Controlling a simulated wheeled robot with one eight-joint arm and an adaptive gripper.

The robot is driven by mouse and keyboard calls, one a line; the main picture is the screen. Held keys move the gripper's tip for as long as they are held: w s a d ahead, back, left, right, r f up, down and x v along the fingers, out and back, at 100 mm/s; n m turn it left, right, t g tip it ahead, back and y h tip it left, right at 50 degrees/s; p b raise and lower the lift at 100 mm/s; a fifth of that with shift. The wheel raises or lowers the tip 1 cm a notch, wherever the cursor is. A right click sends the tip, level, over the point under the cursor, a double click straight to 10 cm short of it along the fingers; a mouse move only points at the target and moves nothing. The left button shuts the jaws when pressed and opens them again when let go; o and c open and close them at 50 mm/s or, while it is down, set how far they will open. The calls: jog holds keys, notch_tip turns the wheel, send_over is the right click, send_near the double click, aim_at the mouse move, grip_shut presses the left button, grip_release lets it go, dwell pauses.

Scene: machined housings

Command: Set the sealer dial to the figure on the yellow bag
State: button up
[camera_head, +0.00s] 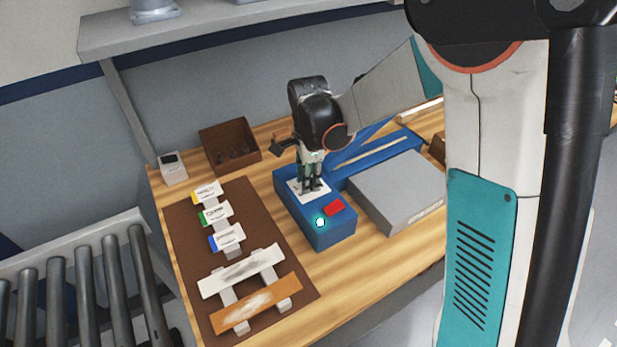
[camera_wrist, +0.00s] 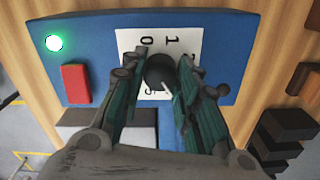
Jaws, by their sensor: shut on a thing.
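The sealer (camera_head: 290,205) is a blue box with a white dial plate (camera_wrist: 128,40), a red button (camera_wrist: 75,84) and a lit green-white lamp (camera_wrist: 54,43). My gripper (camera_head: 311,188) points down over the plate. In the wrist view its fingers are shut on the dark round dial knob (camera_wrist: 159,70), one on each side. The knob's pale pointer line slants to the lower right.
Green-edged (camera_head: 215,213) and blue-edged (camera_head: 227,237) bags lie on the brown mat (camera_head: 185,240), with a white strip (camera_head: 241,271) and an orange strip (camera_head: 256,303) in front. A grey slab (camera_head: 395,190) stands right of the sealer. A brown box (camera_head: 229,147) stands behind.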

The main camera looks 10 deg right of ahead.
jog(key=shift+m, duration=0.6)
jog(key=o, duration=1.1)
jog(key=shift+r, duration=0.15)
notch_tip(320, 180, up, 12)
jog(key=shift+f, duration=0.15)
